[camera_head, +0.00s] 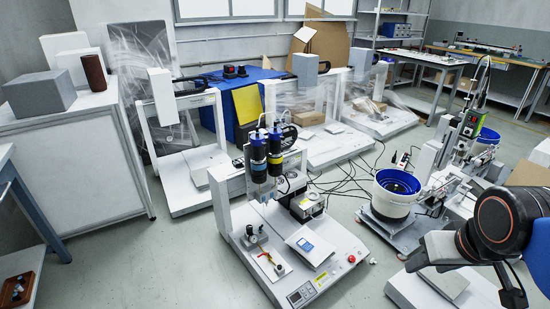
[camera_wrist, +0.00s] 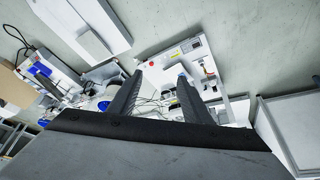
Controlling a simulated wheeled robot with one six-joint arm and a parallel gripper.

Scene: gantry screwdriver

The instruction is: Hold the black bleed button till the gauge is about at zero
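The white gantry screwdriver machine (camera_head: 328,265) stands on the floor at the centre of the head view. A small round gauge (camera_head: 250,230) sits on a fitting at the left of its base. The dial is too small to read, and I cannot make out the black bleed button for certain. The machine's white base also shows upside down in the wrist view (camera_wrist: 174,54), beyond the fingers. My gripper (camera_wrist: 160,76) is open and empty, its two dark fingers apart. My arm is at the right of the head view, well away from the gauge.
A blue-rimmed bowl feeder (camera_head: 395,190) stands between machine and arm. Cables cross the floor.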

